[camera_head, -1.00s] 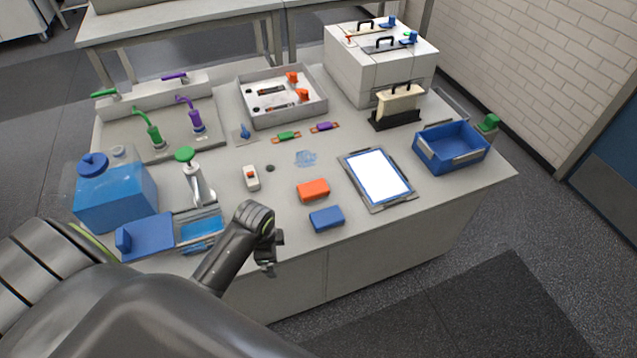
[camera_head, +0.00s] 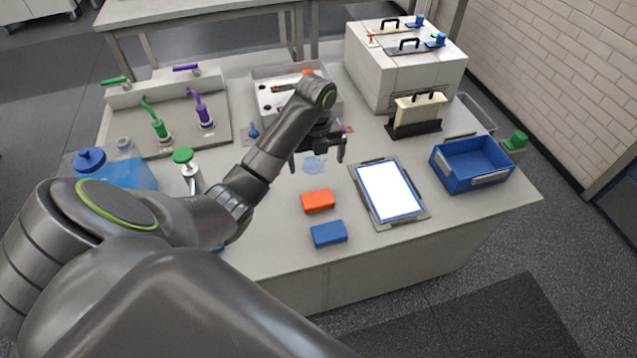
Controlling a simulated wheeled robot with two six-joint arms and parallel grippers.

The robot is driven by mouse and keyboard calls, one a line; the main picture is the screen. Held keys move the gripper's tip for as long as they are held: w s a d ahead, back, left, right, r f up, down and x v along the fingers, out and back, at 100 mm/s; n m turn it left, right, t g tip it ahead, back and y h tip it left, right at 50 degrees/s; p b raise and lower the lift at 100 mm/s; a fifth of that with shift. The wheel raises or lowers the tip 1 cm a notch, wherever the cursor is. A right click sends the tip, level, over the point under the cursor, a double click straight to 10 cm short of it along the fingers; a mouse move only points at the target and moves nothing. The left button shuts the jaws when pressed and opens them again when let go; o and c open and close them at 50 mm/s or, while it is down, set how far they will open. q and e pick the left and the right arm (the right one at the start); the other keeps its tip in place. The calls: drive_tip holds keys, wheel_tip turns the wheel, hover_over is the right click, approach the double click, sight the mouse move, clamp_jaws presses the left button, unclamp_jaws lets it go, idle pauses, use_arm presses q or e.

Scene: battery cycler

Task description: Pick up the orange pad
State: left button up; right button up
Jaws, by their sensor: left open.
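The orange pad (camera_head: 317,201) is a small block lying flat on the grey bench, left of the clipboard and just behind the blue pad (camera_head: 328,233). My left gripper (camera_head: 317,166) is open and empty, its fingers pointing down above the bench behind the orange pad, over a light blue patch (camera_head: 314,164). It is apart from the orange pad, and nothing covers the pad. My right gripper is not in view.
A clipboard with a white sheet (camera_head: 391,190) lies to the right, with a blue bin (camera_head: 471,164) beyond it. A grey tray (camera_head: 263,71) is behind my gripper. Green and purple taps stand at the left. The bench's front right is clear.

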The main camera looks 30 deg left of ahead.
use_arm(q)
drive_tip(key=b, duration=1)
hover_over(318, 198)
wheel_tip(318, 198, down, 11)
drive_tip(key=shift+s+a+f, duration=0.1)
drive_tip(key=shift+s, duration=0.05)
drive_tip(key=shift+f+b, duration=0.45)
wheel_tip(318, 198, down, 4)
drive_tip(key=shift+f, duration=0.1)
drive_tip(key=c, duration=0.9)
drive_tip(key=shift+c, duration=0.2)
drive_tip(key=shift+r, duration=0.2)
